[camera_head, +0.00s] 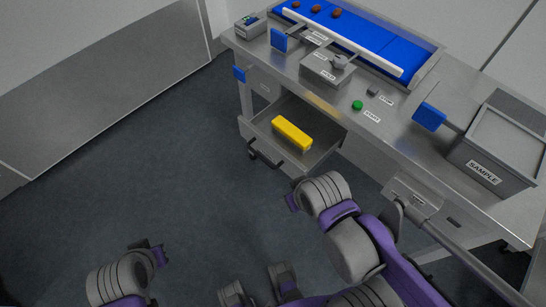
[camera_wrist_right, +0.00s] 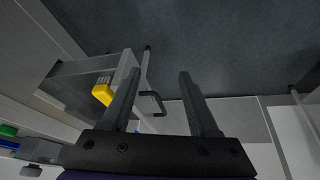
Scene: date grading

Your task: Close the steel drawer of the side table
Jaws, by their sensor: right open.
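The steel drawer (camera_head: 318,157) of the side table stands pulled out, with a yellow box (camera_head: 291,133) inside. Its dark bar handle (camera_head: 264,156) is on the drawer front. In the right wrist view the yellow box (camera_wrist_right: 103,94) lies left of my right gripper (camera_wrist_right: 160,73). That gripper is open with two dark fingers spread. The drawer handle (camera_wrist_right: 154,101) shows in the gap between them, nearer the left finger; I cannot tell how far beyond the fingers it is. My right fingers do not show clearly in the head view. My left arm shows at lower left, but its gripper is not visible.
The steel side table (camera_head: 395,148) carries a blue conveyor (camera_head: 375,38), a green button (camera_head: 357,105) and a grey SAMPLE bin (camera_head: 484,170). Another labelled drawer front (camera_head: 408,196) is at the right. The dark floor (camera_head: 130,165) left of the open drawer is clear.

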